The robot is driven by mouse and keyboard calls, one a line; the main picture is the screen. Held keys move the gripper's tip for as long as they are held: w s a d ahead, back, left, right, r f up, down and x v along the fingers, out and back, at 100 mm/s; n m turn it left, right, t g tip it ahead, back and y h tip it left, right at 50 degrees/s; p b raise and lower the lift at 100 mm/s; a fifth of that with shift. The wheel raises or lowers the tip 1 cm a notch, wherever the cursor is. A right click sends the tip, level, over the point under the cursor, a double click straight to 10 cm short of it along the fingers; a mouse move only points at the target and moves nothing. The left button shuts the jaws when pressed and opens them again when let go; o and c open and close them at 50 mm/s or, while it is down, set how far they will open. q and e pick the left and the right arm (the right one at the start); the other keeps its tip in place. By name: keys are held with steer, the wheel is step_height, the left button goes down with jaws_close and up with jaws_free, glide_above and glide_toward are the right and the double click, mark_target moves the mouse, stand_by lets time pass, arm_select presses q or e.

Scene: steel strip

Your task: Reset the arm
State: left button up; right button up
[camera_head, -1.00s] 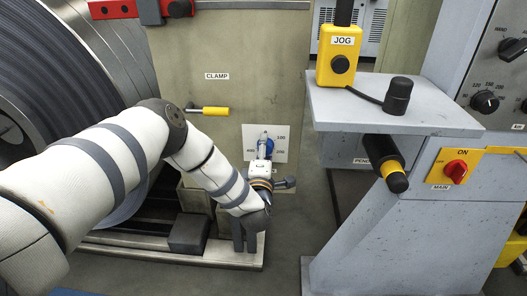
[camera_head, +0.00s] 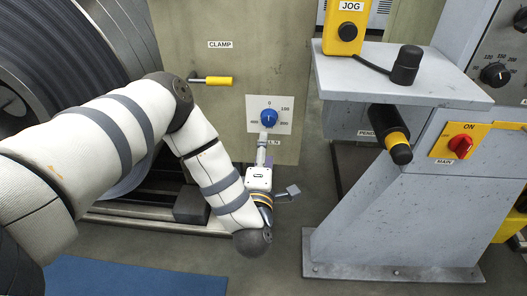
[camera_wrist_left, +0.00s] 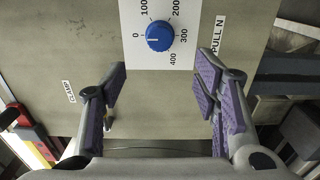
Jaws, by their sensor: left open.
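My left arm comes in from the left in the head view. My left gripper (camera_head: 264,145) is just below the blue knob (camera_head: 268,118) in that picture. In the left wrist view, the open fingers of my left gripper (camera_wrist_left: 162,72) are spread wide with nothing between them. The blue knob (camera_wrist_left: 160,36) sits ahead of them on a white dial plate (camera_wrist_left: 185,58) marked 0 to 400. Its white pointer line aims near the 0 mark in the wrist view. The fingers do not touch the knob. My right gripper is not in view.
A yellow-tipped CLAMP lever (camera_head: 218,81) sticks out left of the dial. A steel coil (camera_head: 50,60) stands at the left. A grey console (camera_head: 400,200) at the right carries a yellow JOG box (camera_head: 343,32), a black-and-yellow handle (camera_head: 397,146) and a red MAIN switch (camera_head: 460,147).

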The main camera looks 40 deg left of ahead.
arm_select(q)
steer(key=s+d+f+m+g+h+p, duration=0.3)
steer(key=s+d+f+m+h, duration=0.35)
steer(key=d+m, duration=0.2)
steer(key=s+d+f+m+g+h+p, duration=0.1)
steer(key=s+d+f+m+g+h, duration=0.2)
steer(key=s, duration=0.4)
steer(key=s+d+f+m+g+h+p, duration=0.1)
steer(key=s+d+f+m+g, duration=0.1)
steer(key=s+m+g, duration=0.3)
steer(key=s+a+r+m+g+p, duration=0.1)
steer(key=s+a+m+g, duration=0.1)
steer(key=s, duration=1)
steer(key=s+a+r+m+g+y+p, duration=0.1)
steer(key=s+m+g, duration=0.4)
steer(key=s, duration=0.7)
steer(key=shift+s+a+r, duration=0.35)
steer(key=shift+a+r, duration=0.35)
steer(key=shift+a, duration=0.35)
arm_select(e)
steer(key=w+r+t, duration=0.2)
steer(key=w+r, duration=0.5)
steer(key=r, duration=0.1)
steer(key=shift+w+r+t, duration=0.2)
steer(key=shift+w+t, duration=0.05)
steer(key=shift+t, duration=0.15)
